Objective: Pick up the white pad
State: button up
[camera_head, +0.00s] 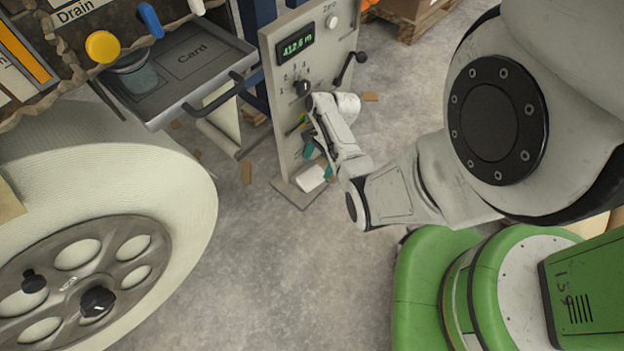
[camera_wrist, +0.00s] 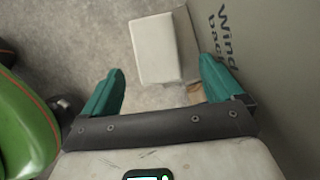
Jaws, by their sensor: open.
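The white pad (camera_head: 312,178) is a small, pale block near the floor, at the foot of the grey control panel. In the wrist view the pad (camera_wrist: 164,47) shows ahead of the fingers, its near end lying between the two fingertips in the picture. My gripper (camera_head: 319,160) points down close above the pad, with teal fingers. In the wrist view my gripper (camera_wrist: 161,66) is open, with nothing held. The height gap to the pad cannot be told.
The control panel (camera_head: 322,53) with a display, knobs and lever stands right beside my gripper; its lettered face (camera_wrist: 275,75) fills the right of the wrist view. A large white roll (camera_head: 170,180) is at left, a drawer (camera_head: 180,70) at upper left. The floor (camera_head: 280,270) between is mostly clear.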

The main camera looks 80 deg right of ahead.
aim_at(314, 174)
jog(key=b+x, duration=0.2)
jog(key=x, duration=0.3)
jog(key=shift+s+a, duration=0.1)
jog(key=shift+s, duration=0.05)
jog(key=shift+r, duration=0.1)
jog(key=shift+c, duration=0.3)
jog(key=c, duration=1.1)
